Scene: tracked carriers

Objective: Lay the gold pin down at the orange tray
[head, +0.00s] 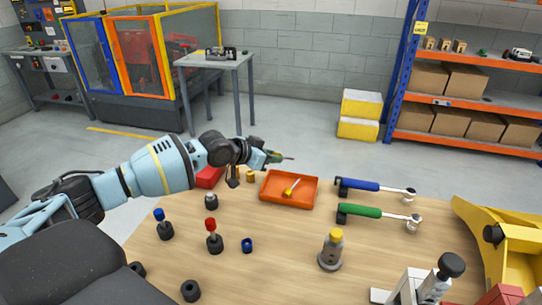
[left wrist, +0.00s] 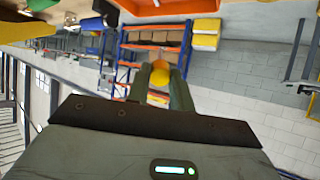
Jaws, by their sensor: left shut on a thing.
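My left gripper (head: 276,158) is above the back edge of the table, behind the orange tray (head: 271,200), its fingers pointing to the right. In the left wrist view the fingers are shut on the gold pin (left wrist: 160,73), which shows nearly end-on as a round yellow shape. The rest of the pin is hidden. The tray also shows along the top of that view (left wrist: 165,8), apart from the pin. A yellow and pale tool (head: 291,187) lies in the tray. My right gripper is in neither view.
Blue-handled (head: 358,184) and green-handled (head: 360,210) wrenches lie right of the tray. A yellow-topped grey post (head: 331,250) stands in front. Several small pegs and rings, including a red-topped peg (head: 211,235), stand to the left. A red box (head: 208,177) is partly behind my arm.

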